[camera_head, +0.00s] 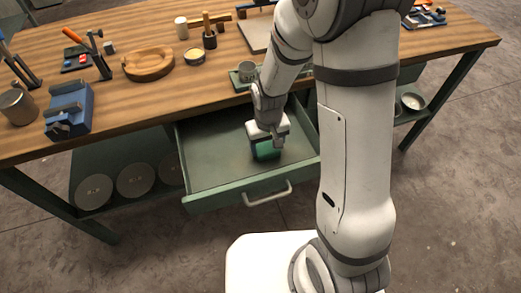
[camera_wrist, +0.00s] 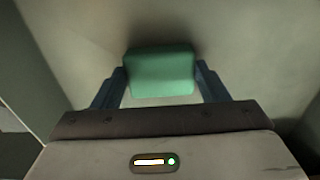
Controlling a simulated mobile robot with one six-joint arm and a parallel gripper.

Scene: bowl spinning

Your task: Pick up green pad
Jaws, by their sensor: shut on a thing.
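The green pad (camera_wrist: 160,72) is a small block with rounded edges, seen in the wrist view between my two fingers. My gripper (camera_wrist: 161,82) is shut on it, with one dark finger against each side. In the head view the green pad (camera_head: 265,152) shows below my gripper (camera_head: 266,143), inside the open drawer (camera_head: 205,170). My wrist hides part of the pad there. I cannot tell whether the pad touches the drawer floor.
The green drawer is pulled out under the wooden workbench (camera_head: 130,100), its front with a handle (camera_head: 268,195) facing me. On the bench stand a blue vise (camera_head: 69,108), a wooden bowl (camera_head: 148,63) and several tools. Round discs (camera_head: 135,180) lie on the shelf left of the drawer.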

